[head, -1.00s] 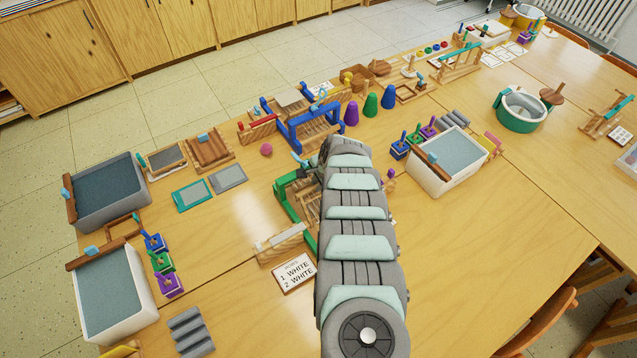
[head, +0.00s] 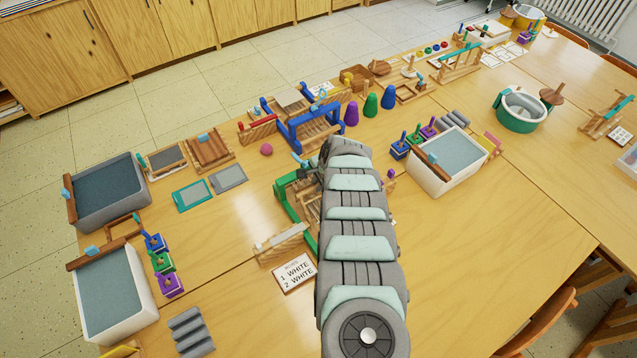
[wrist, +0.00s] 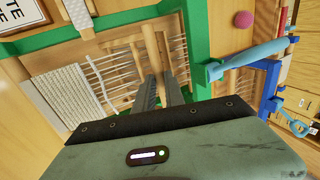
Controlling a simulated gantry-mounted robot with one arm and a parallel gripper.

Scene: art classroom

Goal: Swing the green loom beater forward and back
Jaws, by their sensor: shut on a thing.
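The green loom (head: 281,192) stands on the table, partly hidden behind my arm in the head view. In the wrist view its green frame (wrist: 201,30) surrounds pale warp threads and a woven white cloth (wrist: 62,98). My gripper (wrist: 160,78) reaches down inside this frame. Its two dark fingers are close together, with a light wooden bar (wrist: 150,48) of the beater at their tips. The exact contact is hard to see. A teal handle (wrist: 246,56) sticks out beside the frame. In the head view my gripper is hidden by the arm.
A blue loom (head: 310,125) stands just behind the green one. A card reading WHITE (head: 294,272) and a wooden block with a pale bar (head: 281,243) lie in front. A white tub (head: 447,160) stands to the right. The table at the front right is clear.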

